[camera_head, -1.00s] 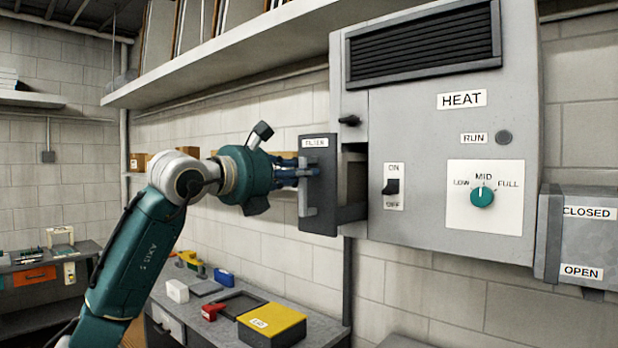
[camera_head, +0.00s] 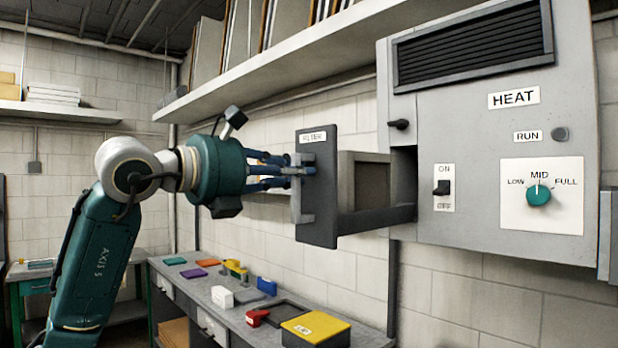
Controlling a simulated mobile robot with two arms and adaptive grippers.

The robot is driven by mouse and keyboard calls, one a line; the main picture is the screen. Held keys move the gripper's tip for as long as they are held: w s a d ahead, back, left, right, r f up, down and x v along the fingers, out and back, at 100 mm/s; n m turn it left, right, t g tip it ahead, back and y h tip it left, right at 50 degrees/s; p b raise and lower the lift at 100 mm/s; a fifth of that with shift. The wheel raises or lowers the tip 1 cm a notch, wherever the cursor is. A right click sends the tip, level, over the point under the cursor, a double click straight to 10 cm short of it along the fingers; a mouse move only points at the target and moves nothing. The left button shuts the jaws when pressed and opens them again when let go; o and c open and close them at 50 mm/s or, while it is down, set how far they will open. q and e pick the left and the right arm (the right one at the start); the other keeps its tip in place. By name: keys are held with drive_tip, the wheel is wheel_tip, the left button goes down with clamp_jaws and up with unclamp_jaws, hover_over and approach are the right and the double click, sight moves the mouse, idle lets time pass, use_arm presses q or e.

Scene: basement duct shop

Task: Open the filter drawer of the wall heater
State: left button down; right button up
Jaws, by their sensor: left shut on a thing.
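The wall heater (camera_head: 465,130) is a grey box on the block wall at the right. Its filter drawer (camera_head: 322,222) has a dark front plate labelled FILTER and stands well out to the left of the heater's side. The drawer's open tray shows between the front and the heater's opening. My left gripper (camera_head: 303,171) is shut on the upright grey handle (camera_head: 297,195) of the drawer front, coming from the left. The fingers partly hide the handle. My right gripper does not show.
Below is a workbench (camera_head: 235,318) with a yellow-topped box (camera_head: 315,327), a red item (camera_head: 257,317) and several small coloured things. A long shelf (camera_head: 270,92) runs above the arm. Open air lies between drawer and bench.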

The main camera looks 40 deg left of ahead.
use_arm(q)
drive_tip(key=shift+s+r, duration=0.1)
drive_tip(key=shift+s, duration=0.6)
drive_tip(key=shift+a, duration=0.1)
drive_tip(key=c, duration=1.6)
unclamp_jaws()
drive_tip(key=shift+s, duration=0.1)
drive_tip(key=s, duration=1.2)
drive_tip(key=shift+a, duration=0.4)
